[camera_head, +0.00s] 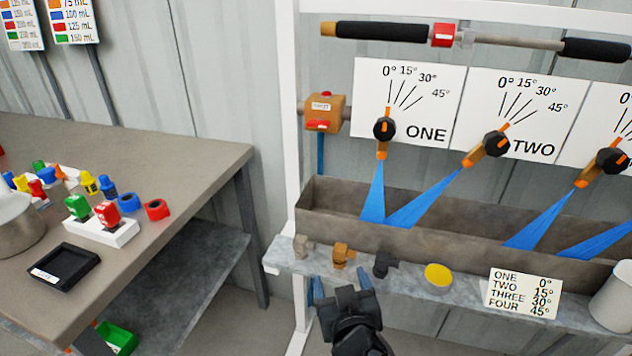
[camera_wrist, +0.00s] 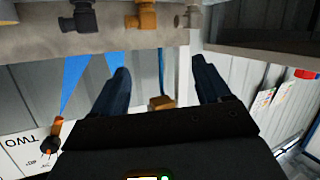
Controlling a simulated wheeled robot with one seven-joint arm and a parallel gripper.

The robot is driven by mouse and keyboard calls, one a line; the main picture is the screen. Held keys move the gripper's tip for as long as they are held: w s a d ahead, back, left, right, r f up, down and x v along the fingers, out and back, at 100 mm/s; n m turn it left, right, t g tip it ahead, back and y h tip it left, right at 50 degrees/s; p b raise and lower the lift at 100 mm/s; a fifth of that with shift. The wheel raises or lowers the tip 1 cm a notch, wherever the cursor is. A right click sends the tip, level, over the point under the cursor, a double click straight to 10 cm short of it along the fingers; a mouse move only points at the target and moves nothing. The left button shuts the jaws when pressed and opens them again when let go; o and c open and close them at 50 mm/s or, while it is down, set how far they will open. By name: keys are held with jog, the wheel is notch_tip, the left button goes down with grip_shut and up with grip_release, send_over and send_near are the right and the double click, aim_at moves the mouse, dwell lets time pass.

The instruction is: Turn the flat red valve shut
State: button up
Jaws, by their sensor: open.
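An orange valve block (camera_head: 325,108) with a flat red handle (camera_head: 318,125) and a small label is on the white frame's left post, left of the ONE panel. A blue tube (camera_head: 320,153) runs down from it. My gripper (camera_head: 341,284) is below and in front of it, at the shelf's left end, apart from it. Its two blue fingers are spread with nothing between them. In the upside-down wrist view, the orange block (camera_wrist: 160,103) shows between my open fingers (camera_wrist: 163,80), partly hidden by the gripper body; its red handle is not visible there.
A grey trough (camera_head: 420,238) catches blue jets from several angled nozzles. The shelf below holds fittings (camera_head: 343,255), a yellow disc (camera_head: 438,275) and a white cup (camera_head: 612,297). A workbench (camera_head: 190,165) stands left. A red block (camera_head: 443,35) sits on the pipe above.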

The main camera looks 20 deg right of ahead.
jog(key=w+r+m+h, duration=0.3)
jog(key=w+r, duration=0.6)
jog(key=w, duration=0.1)
jog(key=m+h, duration=0.3)
jog(key=h, duration=0.1)
send_near(317, 125)
jog(key=x, duration=0.3)
jog(key=p+x, duration=0.1)
jog(key=x, duration=0.5)
jog(key=shift+w+d+r, duration=0.1)
jog(key=shift+w+d, duration=0.05)
jog(key=shift+w, duration=0.1)
jog(key=c, duration=1)
